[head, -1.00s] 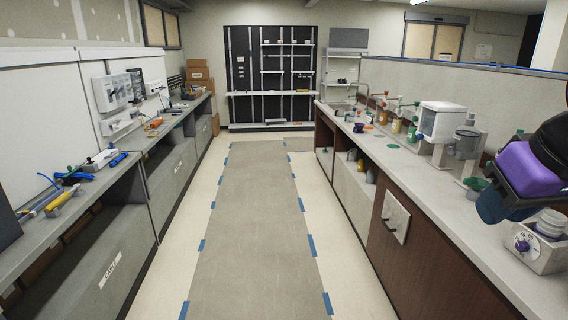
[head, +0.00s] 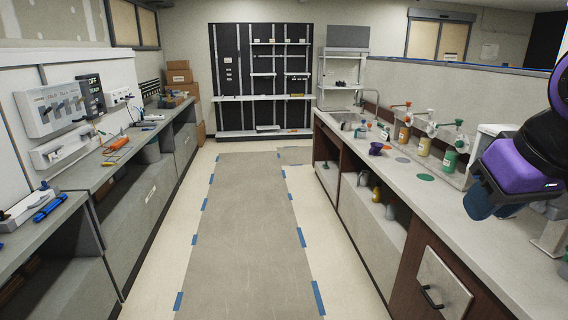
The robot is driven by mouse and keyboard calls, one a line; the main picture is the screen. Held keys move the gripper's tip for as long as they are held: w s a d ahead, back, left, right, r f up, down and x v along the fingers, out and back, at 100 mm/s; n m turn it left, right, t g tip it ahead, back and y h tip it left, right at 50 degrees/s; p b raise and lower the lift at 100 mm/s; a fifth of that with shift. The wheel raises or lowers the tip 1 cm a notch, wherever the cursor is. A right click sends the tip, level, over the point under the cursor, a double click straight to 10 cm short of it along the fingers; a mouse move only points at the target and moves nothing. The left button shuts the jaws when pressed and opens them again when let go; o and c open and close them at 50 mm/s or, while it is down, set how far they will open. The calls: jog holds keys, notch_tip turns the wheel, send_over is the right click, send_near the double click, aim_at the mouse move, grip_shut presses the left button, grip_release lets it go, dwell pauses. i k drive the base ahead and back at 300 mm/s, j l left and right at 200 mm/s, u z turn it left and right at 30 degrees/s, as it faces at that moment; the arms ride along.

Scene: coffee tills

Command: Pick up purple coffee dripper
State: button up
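The purple coffee dripper (head: 376,148) is small and stands on the right counter, near the middle of its length, short of the sink. My gripper (head: 482,203) is at the right edge of the head view, a purple and black body with a dark blue end. It is in the air over the near part of the right counter, well apart from the dripper. Its fingers cannot be made out clearly, so I cannot tell whether it is open or shut.
The right counter (head: 462,223) also bears syrup bottles with pumps (head: 452,153), coloured discs (head: 425,177) and a white machine (head: 490,150). A left counter (head: 103,178) carries tools. The aisle floor mat (head: 247,235) between them is clear. A black shelf rack (head: 262,85) stands at the far end.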

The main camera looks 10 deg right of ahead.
aim_at(376, 147)
jog(key=i, duration=1.75)
jog(key=i+j+z, duration=0.1)
jog(key=i+z, duration=0.15)
jog(key=i, duration=0.3)
jog(key=i+j+z, duration=0.15)
jog(key=i+z, duration=0.15)
jog(key=i, duration=0.2)
jog(key=i+j+z, duration=0.25)
jog(key=i, duration=0.25)
jog(key=i+j+z, duration=0.3)
jog(key=i+j, duration=0.15)
